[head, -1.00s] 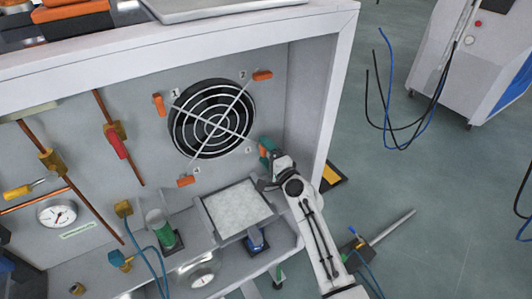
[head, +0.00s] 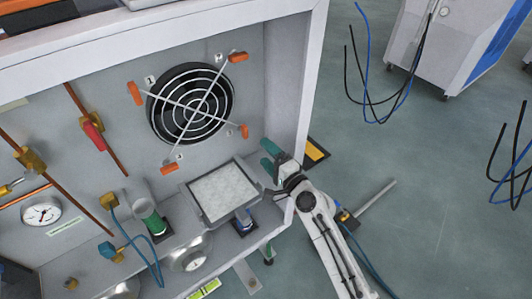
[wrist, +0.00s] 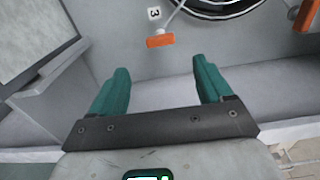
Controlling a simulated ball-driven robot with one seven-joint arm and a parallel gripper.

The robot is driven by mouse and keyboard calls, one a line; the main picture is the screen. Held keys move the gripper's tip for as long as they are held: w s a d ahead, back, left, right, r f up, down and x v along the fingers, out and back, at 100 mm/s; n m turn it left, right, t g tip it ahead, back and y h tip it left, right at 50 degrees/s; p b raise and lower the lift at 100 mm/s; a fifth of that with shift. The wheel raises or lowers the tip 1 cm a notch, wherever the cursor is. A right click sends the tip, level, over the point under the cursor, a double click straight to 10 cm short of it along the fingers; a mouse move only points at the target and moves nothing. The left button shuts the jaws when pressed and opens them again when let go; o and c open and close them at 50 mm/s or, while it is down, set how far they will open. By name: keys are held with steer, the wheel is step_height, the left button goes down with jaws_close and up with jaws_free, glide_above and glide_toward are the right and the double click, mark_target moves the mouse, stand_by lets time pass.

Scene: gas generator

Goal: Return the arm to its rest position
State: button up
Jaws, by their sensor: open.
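My gripper (head: 268,157) is at the right end of the open cabinet, below and right of the round fan guard (head: 191,103). In the wrist view its two green fingers (wrist: 164,88) are spread apart with nothing between them. My white arm (head: 322,236) reaches up from the lower right to the cabinet's right edge. An orange clip (wrist: 160,40) by the label 3 shows beyond the fingers, apart from them.
A framed white filter panel (head: 224,194) stands just left of my gripper. The cabinet's right wall (head: 308,85) is close on the right. Open floor (head: 430,190) lies to the right.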

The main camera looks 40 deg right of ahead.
steer(key=shift+a, duration=0.1)
stand_by(0.3)
steer(key=s+a+f+n+g+y, duration=0.2)
steer(key=s+a+f+n+g, duration=0.25)
steer(key=s+n, duration=0.3)
steer(key=s+a+f+n+g+y, duration=0.2)
steer(key=s+a+f+n+g, duration=0.3)
steer(key=s, duration=0.4)
steer(key=s+d+r+n+g+h, duration=0.1)
steer(key=s+d+n+g+h, duration=0.2)
steer(key=s, duration=0.5)
steer(key=s+d+r+n+g+h, duration=0.15)
steer(key=s+g, duration=0.25)
steer(key=s, duration=0.5)
step_height(320, 180, up, 12)
steer(key=p, duration=1.2)
steer(key=shift+s+d+n, duration=0.2)
steer(key=shift+s+n, duration=0.15)
steer(key=shift+n, duration=0.05)
steer(key=shift+f+g, duration=0.15)
steer(key=shift+g, duration=0.1)
